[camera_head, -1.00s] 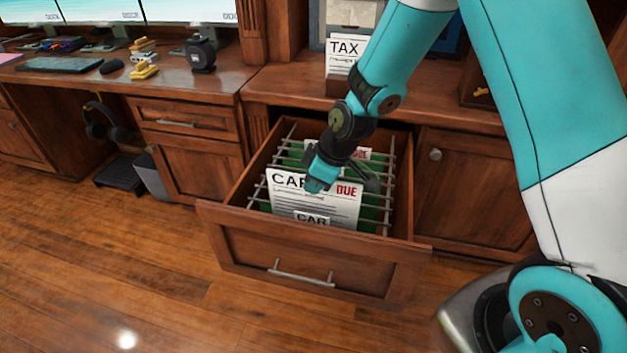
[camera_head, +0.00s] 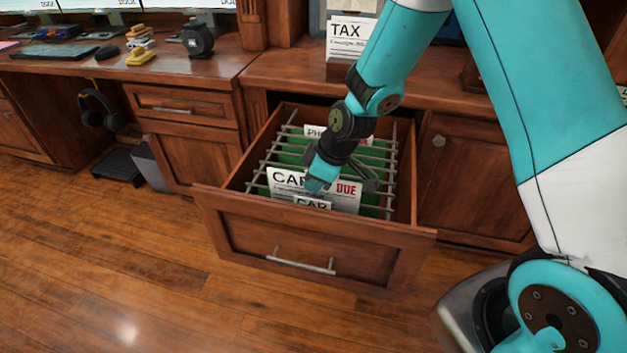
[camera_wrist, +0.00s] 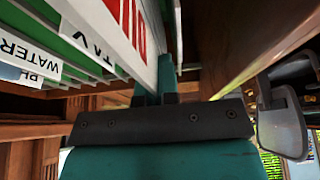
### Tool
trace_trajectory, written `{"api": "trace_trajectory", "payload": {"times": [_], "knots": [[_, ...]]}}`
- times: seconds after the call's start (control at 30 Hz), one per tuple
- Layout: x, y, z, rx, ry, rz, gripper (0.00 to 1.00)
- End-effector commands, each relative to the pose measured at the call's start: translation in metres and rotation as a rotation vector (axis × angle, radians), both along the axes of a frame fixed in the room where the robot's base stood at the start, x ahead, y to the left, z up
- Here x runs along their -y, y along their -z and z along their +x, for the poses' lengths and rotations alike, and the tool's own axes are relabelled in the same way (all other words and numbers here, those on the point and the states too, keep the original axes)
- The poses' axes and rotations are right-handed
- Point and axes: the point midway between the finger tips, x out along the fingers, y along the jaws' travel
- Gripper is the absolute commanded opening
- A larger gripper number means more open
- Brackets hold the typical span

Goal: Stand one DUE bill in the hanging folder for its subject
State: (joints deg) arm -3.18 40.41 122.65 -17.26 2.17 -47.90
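A white bill (camera_head: 325,190) headed CAR with a red DUE stamp stands upright in the open drawer, at the frontmost folder. The CAR tab (camera_head: 312,203) is just in front of the bill's lower part. My gripper (camera_head: 313,184) is at the bill's top edge and appears shut on it. In the wrist view, teal fingers (camera_wrist: 153,88) meet the edge of the white sheet with red letters (camera_wrist: 125,20); their exact grip is partly hidden. Green hanging folders with tabs show in the wrist view, including WATER (camera_wrist: 28,52). The bill's lower edge is hidden.
The open drawer (camera_head: 310,235) has metal rods across it. A PHONE tab (camera_head: 315,131) and another red DUE mark (camera_head: 362,141) show at its back. A TAX sheet (camera_head: 345,38) stands in a holder on the counter. Open floor lies in front.

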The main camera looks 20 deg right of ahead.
Motion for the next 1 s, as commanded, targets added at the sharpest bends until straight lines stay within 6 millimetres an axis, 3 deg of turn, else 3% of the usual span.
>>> {"api": "trace_trajectory", "payload": {"times": [0.03, 0.17, 0.43, 0.57, 1.0], "knots": [[0.0, 0.0, 0.0, 0.0, 0.0, 0.0, 0.04], [0.0, 0.0, 0.0, 0.0, 0.0, 0.0, 0.32], [0.0, -0.001, 0.0, 0.0, 0.0, 0.0, 0.32], [0.003, -0.01, -0.002, 0.001, 0.001, 0.0, 0.32], [0.036, -0.108, -0.024, 0.005, 0.003, 0.0, 0.32]]}}
